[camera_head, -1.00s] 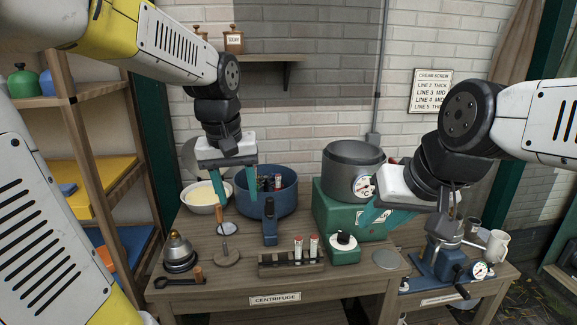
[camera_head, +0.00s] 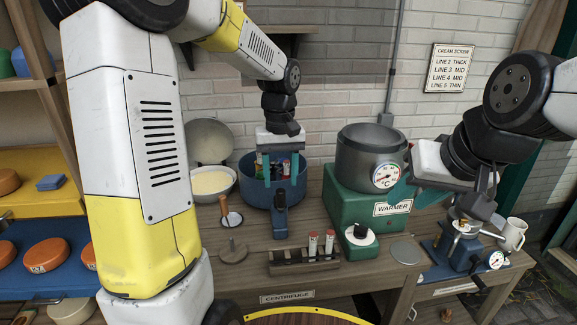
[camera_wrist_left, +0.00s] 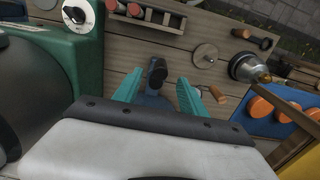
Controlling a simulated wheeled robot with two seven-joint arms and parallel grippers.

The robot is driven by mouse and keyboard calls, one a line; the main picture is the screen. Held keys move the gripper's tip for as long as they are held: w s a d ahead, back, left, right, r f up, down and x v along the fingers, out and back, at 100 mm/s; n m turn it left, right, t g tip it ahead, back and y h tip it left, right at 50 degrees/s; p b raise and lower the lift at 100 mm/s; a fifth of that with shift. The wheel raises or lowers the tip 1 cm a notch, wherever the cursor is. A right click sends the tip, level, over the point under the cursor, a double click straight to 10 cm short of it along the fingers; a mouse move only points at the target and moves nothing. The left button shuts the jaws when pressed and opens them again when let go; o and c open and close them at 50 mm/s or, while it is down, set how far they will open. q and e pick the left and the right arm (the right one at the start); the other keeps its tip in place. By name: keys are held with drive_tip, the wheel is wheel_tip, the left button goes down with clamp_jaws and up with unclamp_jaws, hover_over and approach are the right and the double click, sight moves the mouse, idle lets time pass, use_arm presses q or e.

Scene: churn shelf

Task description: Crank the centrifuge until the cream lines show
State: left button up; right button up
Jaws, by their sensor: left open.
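The centrifuge, a blue round tub (camera_head: 246,190), stands on the bench behind the "CENTRIFUGE" label (camera_head: 287,296). Tubes with coloured caps (camera_head: 283,168) show inside it. A dark blue upright part with a knob (camera_head: 280,213) stands at its front. My left gripper (camera_head: 281,180) points down over the tub, fingers apart. In the left wrist view the blue upright part (camera_wrist_left: 156,78) appears between the gripper's fingers (camera_wrist_left: 158,92), with no clear contact. My right gripper (camera_head: 412,196) is in front of the green warmer (camera_head: 345,205); its finger gap is unclear. The cream screw sign (camera_head: 450,68) hangs on the wall.
A wooden rack (camera_head: 290,262) holding red-capped tubes stands at the bench front. A white bowl (camera_head: 212,196) of cream is left of the tub. A grey pot (camera_head: 368,150) sits on the warmer. My left arm hides the bench's left end.

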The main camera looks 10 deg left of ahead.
sight(280, 190)
use_arm(q)
drive_tip(key=shift+f, duration=2.7)
drive_tip(key=shift+f, duration=0.3)
clamp_jaws()
